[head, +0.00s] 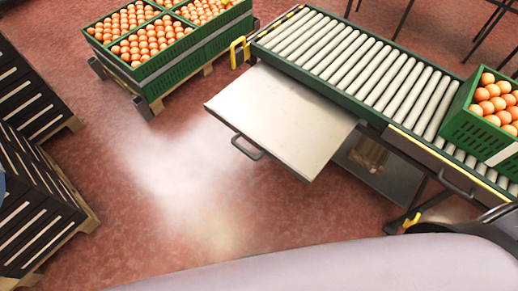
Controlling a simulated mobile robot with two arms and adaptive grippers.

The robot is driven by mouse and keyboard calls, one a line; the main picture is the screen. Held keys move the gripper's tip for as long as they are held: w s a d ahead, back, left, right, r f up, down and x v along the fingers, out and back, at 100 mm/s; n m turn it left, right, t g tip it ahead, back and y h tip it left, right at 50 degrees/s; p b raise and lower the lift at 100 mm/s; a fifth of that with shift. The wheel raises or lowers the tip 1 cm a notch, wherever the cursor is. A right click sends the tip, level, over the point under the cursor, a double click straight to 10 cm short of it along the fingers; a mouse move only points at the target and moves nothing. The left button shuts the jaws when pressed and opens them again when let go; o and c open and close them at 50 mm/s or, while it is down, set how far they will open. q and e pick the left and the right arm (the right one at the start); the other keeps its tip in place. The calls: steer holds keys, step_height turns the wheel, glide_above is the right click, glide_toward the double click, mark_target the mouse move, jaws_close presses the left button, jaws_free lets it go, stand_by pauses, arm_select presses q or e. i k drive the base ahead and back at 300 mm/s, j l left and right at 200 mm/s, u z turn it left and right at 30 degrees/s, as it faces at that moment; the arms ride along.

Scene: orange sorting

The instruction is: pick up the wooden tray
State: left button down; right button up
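A brown slatted wooden item (370,153), which may be the wooden tray, sits on the grey lower shelf (388,182) under the roller conveyor. It is partly hidden by the pull-out metal table above it, and I cannot make out its full shape. No other wooden tray shows. Neither of my grippers is in view, so I cannot see what they hold.
The pull-out metal table (280,115) with a black handle (247,148) is bare. The roller conveyor (345,55) carries a green crate of oranges (470,130) at right. Orange crates (165,75) stand on a pallet at back left; black crates (40,215) stand left. Red floor between is clear.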

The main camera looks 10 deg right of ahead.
mark_target(367, 153)
steer(key=z, duration=1.65)
